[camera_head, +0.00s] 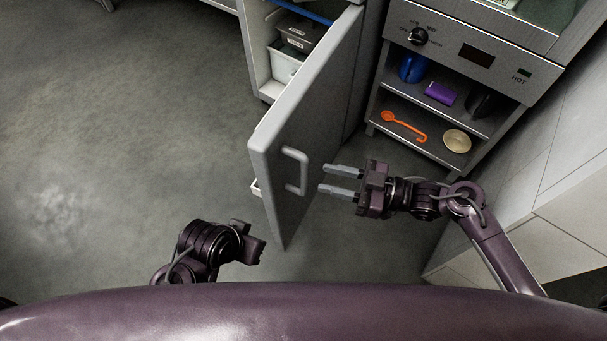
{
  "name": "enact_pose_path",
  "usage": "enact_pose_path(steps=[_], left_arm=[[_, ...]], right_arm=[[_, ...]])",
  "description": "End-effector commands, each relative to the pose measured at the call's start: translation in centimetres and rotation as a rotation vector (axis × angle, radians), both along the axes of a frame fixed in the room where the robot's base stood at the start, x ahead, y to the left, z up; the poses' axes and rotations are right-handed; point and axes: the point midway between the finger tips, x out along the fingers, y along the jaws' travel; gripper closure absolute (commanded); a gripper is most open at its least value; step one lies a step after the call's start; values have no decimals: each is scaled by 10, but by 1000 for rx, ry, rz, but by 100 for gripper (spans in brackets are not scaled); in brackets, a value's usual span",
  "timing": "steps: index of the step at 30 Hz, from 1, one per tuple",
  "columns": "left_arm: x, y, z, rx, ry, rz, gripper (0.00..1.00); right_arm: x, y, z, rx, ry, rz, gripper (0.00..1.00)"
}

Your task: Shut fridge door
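The fridge door (325,105) stands open, swung out toward me, with its handle (295,171) on the face to the right. The fridge interior (262,60) shows to the left of the door, with containers inside. My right gripper (340,181) is to the right of the door, its two fingers apart and pointing left at the handle. It is empty, and a gap shows between the fingertips and the handle. My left gripper (257,245) is low, left of the door's lower end; its fingers are hardly visible.
A steel unit (455,55) with a knob and open shelves stands at the right. It holds a blue cup (412,68), a purple item (440,93), an orange ladle (404,126) and a beige bowl (457,141). The floor (120,130) at left is clear.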

Motion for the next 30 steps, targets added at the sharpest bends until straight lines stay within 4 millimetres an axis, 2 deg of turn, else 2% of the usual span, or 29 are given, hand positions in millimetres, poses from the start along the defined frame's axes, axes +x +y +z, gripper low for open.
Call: enact_pose_path(steps=[6,10,15,22,23,30], left_arm=[[2,-4,-2,-12,-22,-7,64],[3,-7,-2,-20,-34,-11,64],[4,-8,-2,-24,-41,-13,64],[4,-8,-2,-24,-42,-13,64],[4,-8,-2,-24,-43,-13,64],[4,-8,-2,-24,-43,-13,64]], right_arm=[[10,35,1,4,-2,-3,66],[15,52,0,2,-1,-4,66],[17,61,0,-1,-1,-4,66],[17,62,0,-2,1,-5,66],[17,62,0,-2,0,-5,67],[17,62,0,-2,0,-5,99]])
